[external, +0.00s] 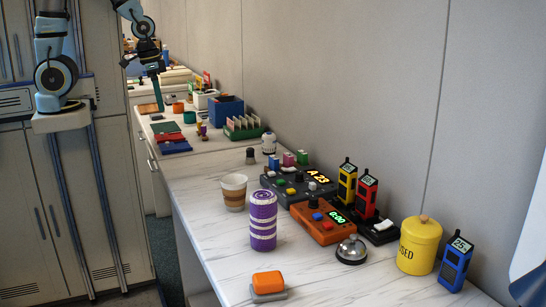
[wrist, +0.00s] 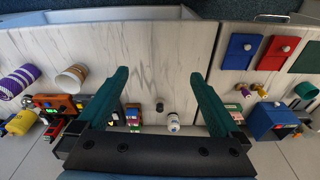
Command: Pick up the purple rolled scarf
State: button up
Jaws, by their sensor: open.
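The purple rolled scarf (external: 263,221) is an upright purple cylinder with white bands, standing on the marble-patterned counter right of a paper cup. It also shows at the left edge of the wrist view (wrist: 18,82). My gripper (external: 158,98) is above the far part of the counter, well away from the scarf, with its fingers pointing down. In the wrist view my gripper (wrist: 160,78) has its two teal fingers spread wide with nothing between them.
The paper cup (external: 234,192) stands close beside the scarf. An orange block on a grey base (external: 268,285) is in front. An orange device (external: 325,226), a bell (external: 351,251) and a yellow canister (external: 419,247) stand to its right. A wall borders the counter.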

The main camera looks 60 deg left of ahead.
jog(key=w+d+f+m+t+h+b, duration=0.2)
jog(key=w+d+f+m+t+b, duration=0.15)
jog(key=w+d+f+b, duration=0.5)
jog(key=m+t+h+b, duration=0.6)
jog(key=t+h+b, duration=0.1)
jog(key=h+b, duration=0.5)
send_near(275, 204)
jog(key=shift+n+g, duration=0.25)
jog(key=p+x, duration=0.2)
jog(key=x, duration=0.7)
jog(key=shift+w+d, duration=0.2)
jog(key=shift+w, duration=0.2)
grip_shut()
